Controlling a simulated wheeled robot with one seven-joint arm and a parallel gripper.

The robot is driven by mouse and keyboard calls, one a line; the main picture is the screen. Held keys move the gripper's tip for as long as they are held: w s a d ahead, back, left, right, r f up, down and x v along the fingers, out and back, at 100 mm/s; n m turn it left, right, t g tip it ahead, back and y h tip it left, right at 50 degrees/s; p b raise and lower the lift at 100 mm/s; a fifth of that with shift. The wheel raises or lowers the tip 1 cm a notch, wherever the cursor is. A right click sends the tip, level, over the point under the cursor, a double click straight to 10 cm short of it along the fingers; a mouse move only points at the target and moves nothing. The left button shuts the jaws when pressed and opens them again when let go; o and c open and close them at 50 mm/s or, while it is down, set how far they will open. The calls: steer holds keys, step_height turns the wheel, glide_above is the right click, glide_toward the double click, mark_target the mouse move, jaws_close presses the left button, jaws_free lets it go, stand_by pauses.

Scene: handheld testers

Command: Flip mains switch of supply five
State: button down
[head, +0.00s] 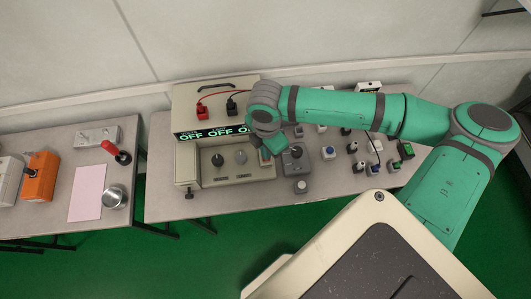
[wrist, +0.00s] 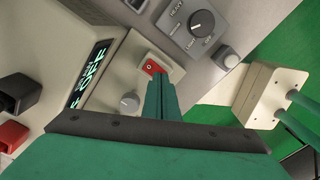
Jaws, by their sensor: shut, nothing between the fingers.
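A beige bench supply (head: 215,165) stands on the table in the head view, with a green display (head: 213,132) reading OFF several times. Its lower front panel carries a dark knob, a grey knob (head: 240,157) and a red rocker switch (head: 265,158) at the right end. In the wrist view the red switch (wrist: 150,67) shows just beyond my fingertips, beside the grey knob (wrist: 129,101). My gripper (wrist: 161,76) is shut and empty, its tips at or very near the switch's edge; contact cannot be told. In the head view my arm partly covers the supply's right side. No number is readable on it.
A grey box with a black knob (head: 295,158) stands close right of the supply. Several small switch boxes fill the table's right part. Red and black plugs (head: 202,112) sit on the supply's top. The left table holds an orange tester (head: 40,178) and a metal cup (head: 114,196).

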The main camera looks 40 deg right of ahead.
steer(key=shift+f, duration=0.7)
stand_by(0.4)
step_height(320, 180, up, 7)
stand_by(1.0)
stand_by(0.4)
